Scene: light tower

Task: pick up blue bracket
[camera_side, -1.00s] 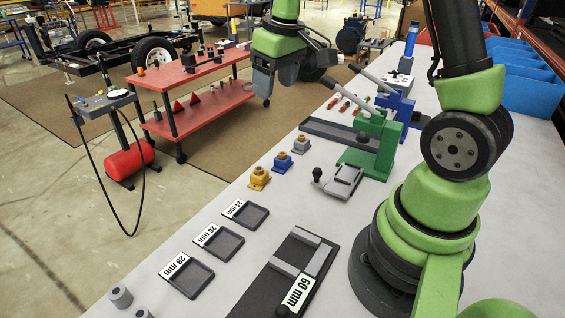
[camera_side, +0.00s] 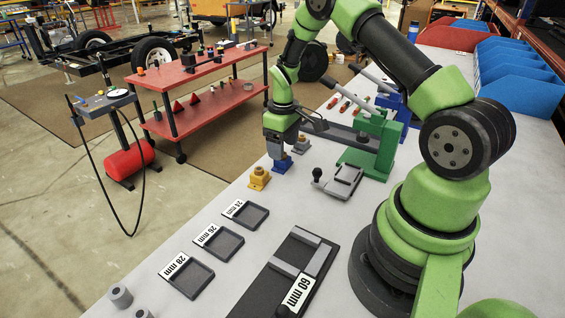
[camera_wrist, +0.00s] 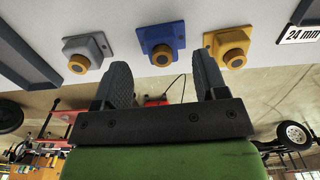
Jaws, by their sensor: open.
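The blue bracket (camera_side: 282,164) sits on the grey table between the yellow bracket (camera_side: 259,178) and the grey bracket (camera_side: 301,144). In the side view my gripper (camera_side: 276,152) is pointed down just over the blue bracket and hides its upper part. In the wrist view the blue bracket (camera_wrist: 161,42) shows its bronze-coloured round boss and lies beyond and between my two open fingers (camera_wrist: 163,78). Nothing is between the fingers. The grey bracket (camera_wrist: 87,50) is left and the yellow bracket (camera_wrist: 228,46) right in that view.
A green press (camera_side: 372,145) stands to the right of the brackets, with a grey fixture (camera_side: 340,180) in front. Labelled trays, including the 24 mm tray (camera_side: 246,214), lie nearer the camera. A dark long tray (camera_side: 335,133) lies behind.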

